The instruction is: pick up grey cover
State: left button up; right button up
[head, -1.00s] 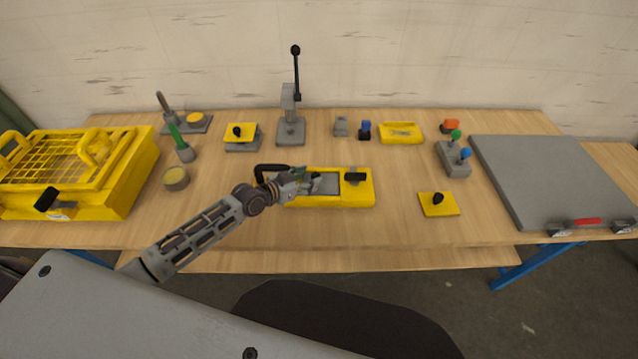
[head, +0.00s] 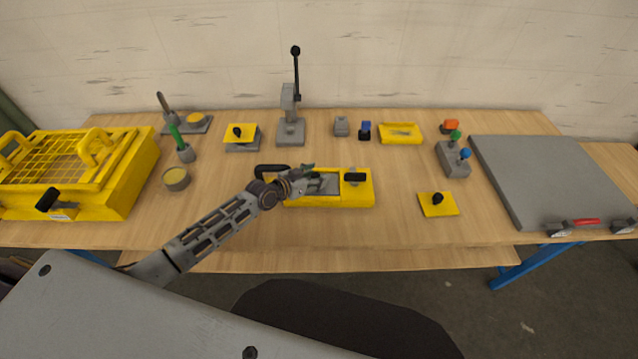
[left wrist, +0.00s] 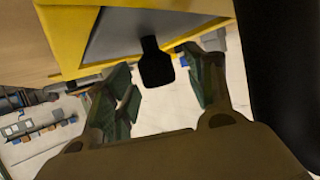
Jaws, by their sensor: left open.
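A yellow housing (head: 355,201) lies near the middle of the table with a grey cover (head: 326,188) set in its top. In the left wrist view, the grey cover (left wrist: 120,32) fills the top, bordered by the yellow housing wall (left wrist: 62,40). A black knob (left wrist: 154,62) juts toward my fingers. My left gripper (head: 312,179) is over the left part of the housing in the head view. In the left wrist view, my left gripper (left wrist: 160,88) is open, with the knob between its spread fingers and no clear contact. The gripper hides part of the cover. My right gripper is out of view.
A black loop handle (head: 272,169) is beside the housing's left end. A lever press (head: 291,130) stands behind. A yellow plate with a black knob (head: 438,204) lies to the right. A yellow basket (head: 115,195) is at far left. The table in front is clear.

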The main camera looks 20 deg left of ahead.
aim_at(316, 174)
pick_arm(q)
jog(key=shift+w+d+f, duration=0.15)
jog(key=shift+w, duration=0.15)
jog(key=shift+c, duration=0.4)
grip_shut()
jog(key=shift+r, duration=0.2)
jog(key=shift+r, duration=4.85)
